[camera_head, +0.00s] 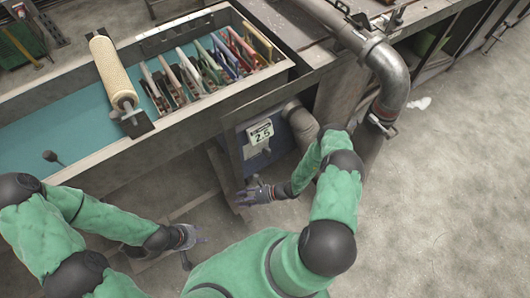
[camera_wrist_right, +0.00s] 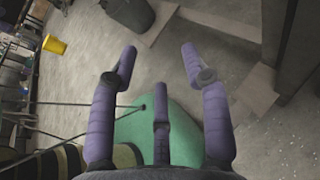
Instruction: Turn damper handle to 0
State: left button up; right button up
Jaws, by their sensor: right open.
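A small white display (camera_head: 260,132) reading 2.5 sits on the blue-grey panel (camera_head: 285,146) at the end of the long bench. I cannot pick out the damper handle clearly; a small grey piece just below the display, by my right fingers, may be part of it. My right gripper (camera_head: 252,195) is just below the panel, its fingers pointing left. In the right wrist view its purple-padded fingers (camera_wrist_right: 158,62) are spread with nothing between them, and no handle shows there. My left gripper (camera_head: 190,238) hangs low at the left, away from the panel; its fingers are too small to read.
The bench trough (camera_head: 88,122) holds a cream roller (camera_head: 114,72) and a row of coloured frames (camera_head: 215,65). A thick grey pipe (camera_head: 390,75) bends down at the right of the panel. A yellow bucket (camera_wrist_right: 54,45) stands on the floor. Open floor lies at the right.

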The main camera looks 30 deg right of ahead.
jog(key=w+d+f+m+t+h, duration=0.25)
jog(key=w+d+m+t, duration=0.35)
jog(key=d, duration=0.3)
jog(key=m+t+h, duration=0.6)
jog(key=h, duration=0.3)
send_near(263, 149)
jog(key=w, duration=0.2)
jog(key=w+b, duration=0.1)
jog(key=w, duration=0.2)
jog(key=w+f, duration=0.1)
jog(key=w, duration=0.2)
jog(key=shift+f+b, duration=0.15)
jog(key=shift+b, duration=0.2)
grip_shut()
